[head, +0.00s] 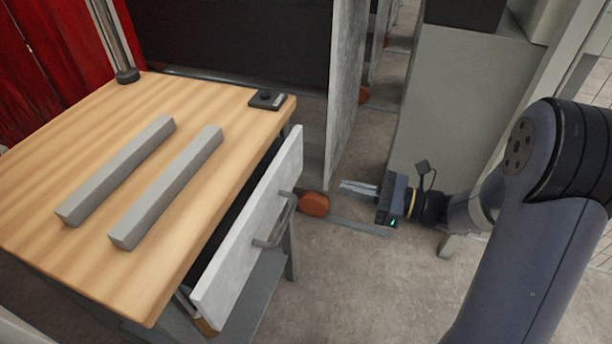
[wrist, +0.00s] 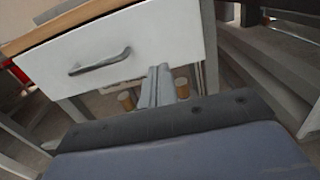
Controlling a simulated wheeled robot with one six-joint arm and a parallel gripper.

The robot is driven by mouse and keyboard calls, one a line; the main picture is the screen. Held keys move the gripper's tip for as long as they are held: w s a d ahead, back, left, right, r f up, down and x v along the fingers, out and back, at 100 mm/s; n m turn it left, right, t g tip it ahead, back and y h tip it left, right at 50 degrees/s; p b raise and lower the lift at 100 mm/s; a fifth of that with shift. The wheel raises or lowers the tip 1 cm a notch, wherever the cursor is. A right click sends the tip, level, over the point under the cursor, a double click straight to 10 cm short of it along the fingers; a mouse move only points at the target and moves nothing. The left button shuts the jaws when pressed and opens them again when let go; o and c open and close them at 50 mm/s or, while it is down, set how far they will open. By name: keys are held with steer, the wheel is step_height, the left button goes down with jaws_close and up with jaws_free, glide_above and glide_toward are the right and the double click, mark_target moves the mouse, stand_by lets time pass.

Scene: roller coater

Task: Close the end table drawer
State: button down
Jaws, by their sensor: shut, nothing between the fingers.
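The end table has a wooden top (head: 92,120) and stands at the left in the head view. Its drawer (head: 250,232) has a pale front with a grey bar handle (head: 277,222) and sticks out from under the top, with a dark gap behind the front. My gripper (head: 345,187) is to the right of the drawer front, apart from it, with its fingers pointing left. The fingers are together and empty. In the wrist view the drawer front (wrist: 125,45) and handle (wrist: 99,62) lie ahead of my gripper (wrist: 163,72), whose fingers show to the right of the handle.
Two grey bars (head: 118,170) and a small black device (head: 267,98) lie on the tabletop, with a metal post (head: 112,40) at its back. A grey cabinet (head: 455,115) stands behind my gripper. An orange round part (head: 314,204) is near the floor beyond the drawer.

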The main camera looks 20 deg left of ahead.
mark_target(291, 172)
steer(key=a, duration=0.3)
steer(key=a+b, duration=0.1)
steer(key=a, duration=0.6)
steer(key=shift+w+b, duration=0.35)
steer(key=shift+a, duration=0.4)
steer(key=a, duration=0.4)
steer(key=shift+w, duration=0.2)
steer(key=shift+a+r, duration=0.1)
steer(key=shift+a, duration=0.05)
steer(key=shift+d, duration=0.2)
steer(key=s+d+p, duration=0.1)
steer(key=d+p, duration=0.1)
steer(key=d, duration=1.2)
